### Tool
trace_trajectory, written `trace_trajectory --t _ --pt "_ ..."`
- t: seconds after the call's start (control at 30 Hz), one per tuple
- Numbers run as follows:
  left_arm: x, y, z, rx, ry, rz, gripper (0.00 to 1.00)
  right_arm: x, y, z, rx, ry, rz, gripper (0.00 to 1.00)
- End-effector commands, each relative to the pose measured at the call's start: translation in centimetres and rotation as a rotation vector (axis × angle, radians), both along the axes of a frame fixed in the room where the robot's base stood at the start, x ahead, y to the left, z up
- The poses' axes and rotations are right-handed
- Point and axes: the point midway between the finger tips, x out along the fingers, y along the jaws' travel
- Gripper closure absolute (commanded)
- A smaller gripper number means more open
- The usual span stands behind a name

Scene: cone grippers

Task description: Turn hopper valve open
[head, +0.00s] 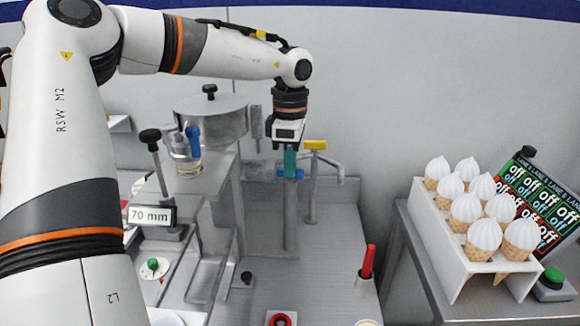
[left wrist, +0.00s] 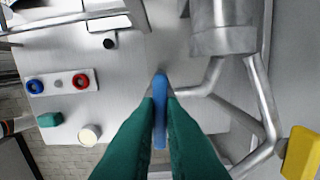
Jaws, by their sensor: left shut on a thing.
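My left gripper (head: 290,163) points straight down over the grey bench, beside the pipework at the back. Its green fingers are shut on a blue valve handle (head: 297,173), which sits at the top of an upright metal pipe. In the left wrist view the blue handle (left wrist: 160,100) lies lengthwise between the fingertips (left wrist: 160,108). The fingers hide part of it. A yellow valve handle (head: 316,145) stands apart to the right on its own pipe. The round metal hopper (head: 210,118) with a black knob is left of the gripper. My right gripper is not in view.
Another blue handle (head: 194,140) stands by a small vessel at the left. A "70 mm" sign (head: 152,215) and a red upright stick (head: 368,258) stand nearer. A white rack (head: 440,240) holds several cones at the right.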

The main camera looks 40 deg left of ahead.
Motion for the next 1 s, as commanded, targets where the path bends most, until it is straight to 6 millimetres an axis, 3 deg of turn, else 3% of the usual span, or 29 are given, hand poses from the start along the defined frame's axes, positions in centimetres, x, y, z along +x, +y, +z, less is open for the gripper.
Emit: trace_trajectory --t 0.3,0.8,0.83,0.9,0.93,1.0 --pt "0.03 -0.01 0.05 0.001 -0.002 0.099 1.00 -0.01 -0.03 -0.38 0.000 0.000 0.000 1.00" --pt "0.05 0.00 0.09 0.000 -0.002 0.114 1.00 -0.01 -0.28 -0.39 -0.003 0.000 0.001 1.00" --pt "0.05 0.00 0.09 0.000 -0.002 0.114 0.86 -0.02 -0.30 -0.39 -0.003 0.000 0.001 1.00" --pt "0.04 0.00 0.08 0.000 -0.002 0.114 0.75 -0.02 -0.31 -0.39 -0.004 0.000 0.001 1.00" --pt "0.04 0.00 0.08 0.000 -0.002 0.114 0.70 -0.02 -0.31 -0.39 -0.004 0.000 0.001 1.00" --pt "0.04 0.00 0.07 0.001 -0.002 0.113 0.69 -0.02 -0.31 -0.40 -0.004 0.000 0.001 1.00"
